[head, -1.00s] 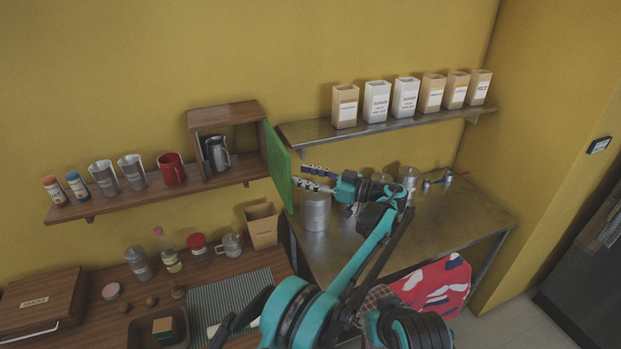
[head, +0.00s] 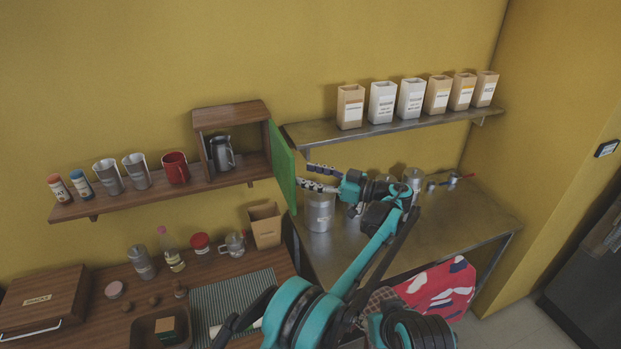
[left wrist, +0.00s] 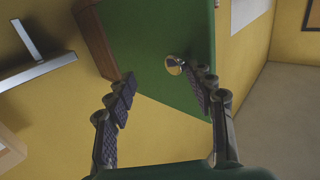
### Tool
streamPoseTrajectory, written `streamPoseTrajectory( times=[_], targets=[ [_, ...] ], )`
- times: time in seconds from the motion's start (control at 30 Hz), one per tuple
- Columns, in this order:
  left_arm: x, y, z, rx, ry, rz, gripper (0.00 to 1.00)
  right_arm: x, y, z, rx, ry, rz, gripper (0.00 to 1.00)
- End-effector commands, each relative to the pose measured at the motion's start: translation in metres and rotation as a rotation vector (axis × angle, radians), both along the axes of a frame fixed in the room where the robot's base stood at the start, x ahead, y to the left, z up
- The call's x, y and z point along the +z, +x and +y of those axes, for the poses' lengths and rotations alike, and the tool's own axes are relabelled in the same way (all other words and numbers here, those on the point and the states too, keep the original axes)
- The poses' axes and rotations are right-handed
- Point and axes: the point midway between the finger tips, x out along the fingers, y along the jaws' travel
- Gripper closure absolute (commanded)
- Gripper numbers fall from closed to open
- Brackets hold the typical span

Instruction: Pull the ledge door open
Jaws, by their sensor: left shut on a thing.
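The ledge door is a green panel (head: 282,165) on the right side of a small wooden box (head: 228,115) on the wall ledge. It stands swung wide open, and a metal pitcher (head: 222,153) shows inside the box. My left gripper (head: 304,175) is at the door's outer edge, right of the box. In the left wrist view the green door (left wrist: 155,40) fills the space beyond my left fingers (left wrist: 164,78). A small round knob (left wrist: 173,65) lies against the right finger. The gripper is shut on the door; the exact contact is partly hidden. My right gripper is not seen.
The wooden ledge (head: 130,200) carries cups, a red mug (head: 175,168) and two shakers. A metal shelf (head: 400,122) with several boxes is at the right. A steel canister (head: 319,212) stands on the metal table (head: 440,225) just below my gripper.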

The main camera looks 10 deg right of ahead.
Motion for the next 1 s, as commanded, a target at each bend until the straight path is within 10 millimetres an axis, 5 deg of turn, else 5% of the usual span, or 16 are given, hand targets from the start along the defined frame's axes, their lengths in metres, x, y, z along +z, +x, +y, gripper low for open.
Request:
streamPoseTrajectory(
  times=[0.43,1.0],
  targets=[
    [0.085,-0.002,0.000,-0.002,0.007,-0.006,0.59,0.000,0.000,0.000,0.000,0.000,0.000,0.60],
    [0.095,-0.003,0.000,-0.001,0.007,-0.006,0.59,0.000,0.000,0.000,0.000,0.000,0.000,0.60]
  ],
)
